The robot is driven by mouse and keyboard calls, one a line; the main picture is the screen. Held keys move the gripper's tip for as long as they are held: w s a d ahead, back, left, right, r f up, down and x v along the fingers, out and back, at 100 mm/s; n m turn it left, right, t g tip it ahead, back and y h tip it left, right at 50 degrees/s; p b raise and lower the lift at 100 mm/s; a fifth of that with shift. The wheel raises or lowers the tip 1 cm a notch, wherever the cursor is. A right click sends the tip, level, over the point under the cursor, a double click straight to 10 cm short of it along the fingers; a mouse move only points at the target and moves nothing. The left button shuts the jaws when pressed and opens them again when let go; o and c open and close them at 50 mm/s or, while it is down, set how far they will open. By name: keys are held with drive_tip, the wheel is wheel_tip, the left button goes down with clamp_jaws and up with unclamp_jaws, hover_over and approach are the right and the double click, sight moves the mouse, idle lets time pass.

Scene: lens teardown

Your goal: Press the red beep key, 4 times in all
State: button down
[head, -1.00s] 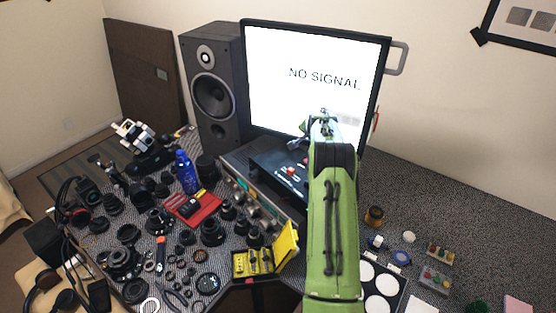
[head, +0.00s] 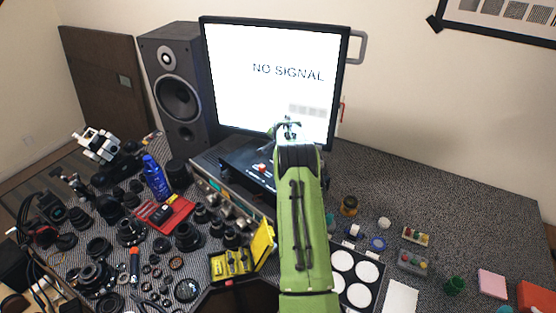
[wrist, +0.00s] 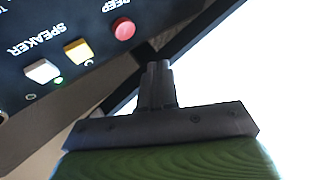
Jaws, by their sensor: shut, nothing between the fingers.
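The red beep key (wrist: 124,28) is a round red button on a black panel (wrist: 60,25), below the upside-down word BEEP in the wrist view. My gripper (wrist: 160,66) is shut and empty, its fingertips to the lower right of the key in that view and apart from it. In the head view my gripper (head: 286,124) is in front of the monitor, above the black box (head: 234,160). A red spot (head: 262,168) shows on that box; my arm hides part of it.
A yellow key (wrist: 78,50) and a white key (wrist: 42,70) with a lit green light sit beside the beep key. The monitor (head: 270,75) stands close behind. Lens parts crowd the desk at left; a yellow case (head: 262,244) lies in front.

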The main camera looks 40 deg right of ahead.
wheel_tip(320, 180, down, 4)
drive_tip(key=b, duration=0.2)
drive_tip(key=shift+f+b, duration=0.1)
drive_tip(key=shift+b, duration=0.2)
idle(1.6)
drive_tip(key=shift+f+b, duration=0.3)
drive_tip(key=shift+b, duration=0.2)
drive_tip(key=shift+f+b, duration=0.45)
drive_tip(key=shift+b, duration=0.05)
idle(0.4)
drive_tip(key=shift+r+p, duration=0.3)
drive_tip(key=shift+r, duration=0.55)
drive_tip(key=shift+r+p, duration=1.25)
drive_tip(key=shift+r, duration=1.3)
idle(0.6)
